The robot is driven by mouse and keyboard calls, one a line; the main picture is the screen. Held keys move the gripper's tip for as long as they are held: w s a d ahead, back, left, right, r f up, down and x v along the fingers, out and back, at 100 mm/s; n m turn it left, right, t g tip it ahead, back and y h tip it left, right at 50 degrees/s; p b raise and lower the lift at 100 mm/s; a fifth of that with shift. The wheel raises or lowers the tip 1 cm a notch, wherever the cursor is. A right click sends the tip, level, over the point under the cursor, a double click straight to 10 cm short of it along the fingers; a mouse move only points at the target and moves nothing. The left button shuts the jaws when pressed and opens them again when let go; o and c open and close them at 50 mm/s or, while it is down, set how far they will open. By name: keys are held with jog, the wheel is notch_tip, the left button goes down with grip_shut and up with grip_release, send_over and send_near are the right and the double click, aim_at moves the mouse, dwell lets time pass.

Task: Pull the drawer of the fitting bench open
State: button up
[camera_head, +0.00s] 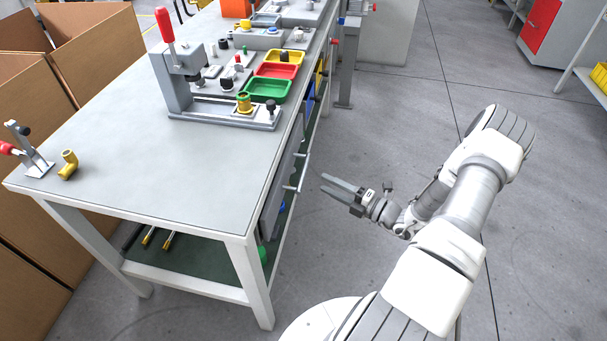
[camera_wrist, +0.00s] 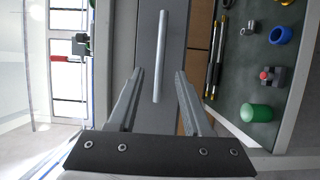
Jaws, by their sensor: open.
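The fitting bench (camera_head: 130,170) has a grey top and a light grey frame. Its grey drawer (camera_head: 275,200) sits under the top on the right side and looks shut. A pale bar handle (camera_head: 301,172) stands out from the drawer front. My gripper (camera_head: 339,188) is open and empty, to the right of the handle and apart from it. In the wrist view the handle (camera_wrist: 160,57) runs upright in the picture, its lower end between the two open fingers of my gripper (camera_wrist: 155,88). I cannot tell the exact gap to it.
A lever press (camera_head: 185,80) and green, red and yellow trays (camera_head: 268,90) stand on the bench. The lower shelf (camera_wrist: 262,70) holds rods, a green cylinder and small parts. Cardboard boxes (camera_head: 100,50) stand left. The floor (camera_head: 400,100) right of the bench is clear.

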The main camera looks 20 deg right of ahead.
jog(key=b, duration=0.2)
send_near(290, 166)
jog(key=x, duration=0.5)
jog(key=shift+a+r, duration=0.15)
jog(key=shift+r, duration=0.1)
jog(key=shift+s, duration=0.1)
grip_shut()
dwell(0.8)
